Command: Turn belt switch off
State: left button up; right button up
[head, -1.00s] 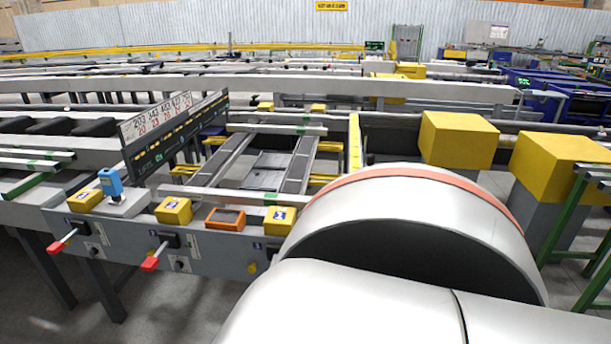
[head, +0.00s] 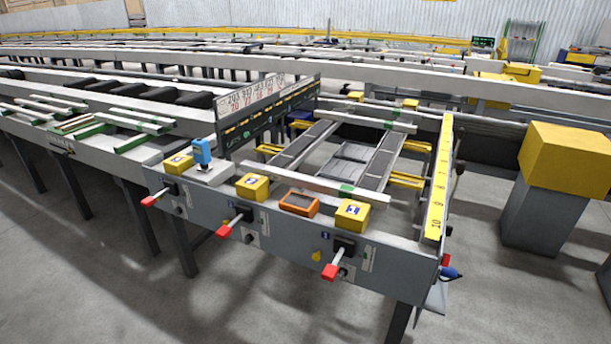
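Three lever switches with black bodies and red-tipped handles sit on the grey front panel (head: 290,246) of the runout table: a left one (head: 148,201), a middle one (head: 224,231) and a right one (head: 330,271). All three handles stick out and point down to the left. I cannot read the labels beside them, so I cannot tell which is the belt switch or whether it is on or off. Neither of my grippers is in view.
Yellow boxes (head: 252,187), an orange-framed box (head: 299,203) and a blue device (head: 202,152) stand along the panel's top. A yellow scale strip (head: 440,180) edges the table's right side. A yellow-topped grey pedestal (head: 545,222) stands at right. The floor in front (head: 230,305) is clear.

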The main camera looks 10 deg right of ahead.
aim_at(445, 262)
jog(key=z, duration=0.5)
jog(key=l, duration=0.75)
jog(key=i+l, duration=0.1)
jog(key=l, duration=0.6)
jog(key=i+l+z, duration=0.2)
jog(key=l, duration=0.15)
jog(key=i+l+z, duration=0.1)
jog(key=l+z, duration=0.15)
jog(key=i+l+z, duration=0.2)
jog(key=l, duration=0.15)
jog(key=i+l+z, duration=0.3)
jog(key=i, duration=0.2)
jog(key=i+l+z, duration=0.3)
jog(key=i, duration=0.2)
jog(key=i+u, duration=0.65)
jog(key=u, duration=0.15)
jog(key=i+l+u, duration=0.2)
jog(key=u, duration=0.2)
jog(key=i+l+u, duration=0.1)
jog(key=i+u, duration=0.15)
jog(key=u, duration=0.15)
jog(key=i+l+u, duration=0.2)
jog(key=u, duration=0.2)
jog(key=i+l+u, duration=0.15)
jog(key=u, duration=0.25)
jog(key=l, duration=0.1)
